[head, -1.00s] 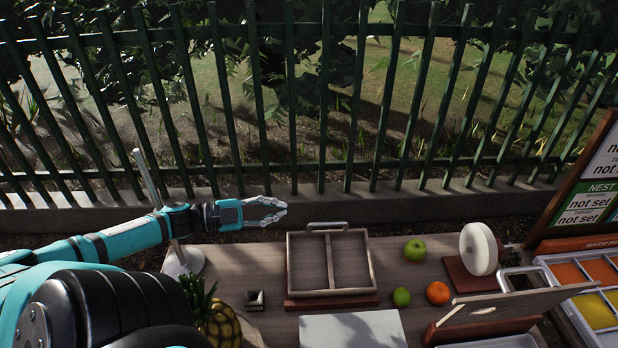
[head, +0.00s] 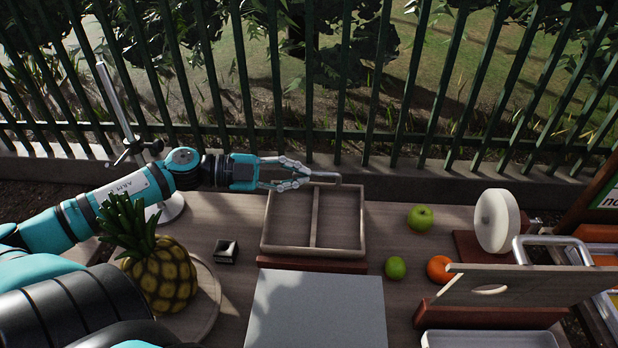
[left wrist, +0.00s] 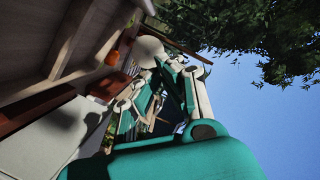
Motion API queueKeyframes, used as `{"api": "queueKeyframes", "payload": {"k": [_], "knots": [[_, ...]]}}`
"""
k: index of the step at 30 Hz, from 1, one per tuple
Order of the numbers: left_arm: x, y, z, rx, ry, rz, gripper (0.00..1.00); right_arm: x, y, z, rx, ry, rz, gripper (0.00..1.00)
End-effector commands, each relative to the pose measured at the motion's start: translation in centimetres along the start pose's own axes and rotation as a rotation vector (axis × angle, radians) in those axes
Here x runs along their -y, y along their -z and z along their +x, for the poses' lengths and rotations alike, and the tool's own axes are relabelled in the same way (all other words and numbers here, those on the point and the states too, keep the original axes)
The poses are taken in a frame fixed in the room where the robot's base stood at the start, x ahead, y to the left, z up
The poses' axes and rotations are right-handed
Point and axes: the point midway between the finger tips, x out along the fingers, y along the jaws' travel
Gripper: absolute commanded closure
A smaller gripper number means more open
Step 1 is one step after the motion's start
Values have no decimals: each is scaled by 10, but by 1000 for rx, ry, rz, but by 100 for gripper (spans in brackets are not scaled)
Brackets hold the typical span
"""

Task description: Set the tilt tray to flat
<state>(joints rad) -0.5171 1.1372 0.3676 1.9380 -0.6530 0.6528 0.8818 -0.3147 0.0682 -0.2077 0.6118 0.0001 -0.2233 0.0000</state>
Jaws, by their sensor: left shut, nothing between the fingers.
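The tilt tray (head: 312,251) is a shallow wooden tray with a middle divider, standing on a red-brown base (head: 311,265) on the table. It is empty. Its metal handle (head: 328,178) is at the far edge. I cannot tell its exact tilt. My left gripper (head: 302,178) is at that far edge, beside the handle's left end. Its fingers are shut with nothing between them; I cannot tell whether they touch the handle. The left wrist view shows part of the tray (left wrist: 72,32) at upper left. My right gripper is not in view.
A pineapple (head: 160,275) on a round board and a small dark block (head: 226,251) are left. A pale panel (head: 316,310) lies in front. Green fruits (head: 420,217), an orange (head: 438,269), a white disc (head: 496,220) and a handled wooden board (head: 535,286) are right. A fence (head: 345,95) stands behind.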

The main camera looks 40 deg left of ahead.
Motion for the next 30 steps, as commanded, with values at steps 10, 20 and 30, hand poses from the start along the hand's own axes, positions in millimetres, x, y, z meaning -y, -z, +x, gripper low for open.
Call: {"api": "queueKeyframes", "payload": {"k": [10, 20, 30], "knots": [[1, -25, 31, 1, 5, 0, 100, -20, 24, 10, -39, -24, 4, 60], [0, -39, 34, 0, 0, -1, 100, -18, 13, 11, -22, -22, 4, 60], [1, -42, 35, -1, -3, -17, 100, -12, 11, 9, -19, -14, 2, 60]]}}
